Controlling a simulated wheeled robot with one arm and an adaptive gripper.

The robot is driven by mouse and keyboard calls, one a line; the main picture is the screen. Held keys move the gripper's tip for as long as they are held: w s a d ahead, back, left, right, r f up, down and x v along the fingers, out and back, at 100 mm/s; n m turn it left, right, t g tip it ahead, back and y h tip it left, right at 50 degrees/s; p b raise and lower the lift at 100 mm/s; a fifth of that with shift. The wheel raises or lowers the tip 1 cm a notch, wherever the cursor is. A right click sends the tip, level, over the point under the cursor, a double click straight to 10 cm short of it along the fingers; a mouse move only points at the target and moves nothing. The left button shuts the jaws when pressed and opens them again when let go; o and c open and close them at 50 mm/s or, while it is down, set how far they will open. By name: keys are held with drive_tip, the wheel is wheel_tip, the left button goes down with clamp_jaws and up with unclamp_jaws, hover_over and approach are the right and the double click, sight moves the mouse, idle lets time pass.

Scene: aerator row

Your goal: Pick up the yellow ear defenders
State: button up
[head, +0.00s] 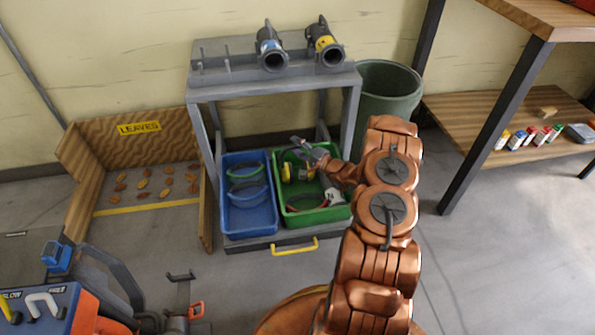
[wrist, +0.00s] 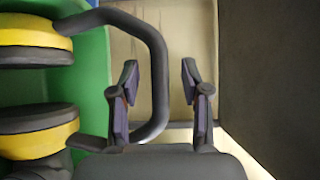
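The yellow ear defenders (head: 288,173) are in the green crate (head: 318,217), towards its back left. In the wrist view, their two yellow cups (wrist: 38,132) with black pads are at the left, and the black headband (wrist: 158,60) loops out to the right. My gripper (head: 308,152) is over the back of the green crate. In the wrist view, my gripper (wrist: 159,70) is open, with a finger on each side of the headband's outer stretch. Gaps show between band and fingers. I cannot tell whether the band is level with the fingertips.
A blue crate (head: 232,224) holding blue and green banded things stands left of the green crate. A grey bench (head: 280,88) with two dark tubular tools is above both. A green bin (head: 385,100) is behind my arm. More items, one red, lie in the green crate.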

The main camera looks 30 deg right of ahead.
clamp_jaws()
idle(0.6)
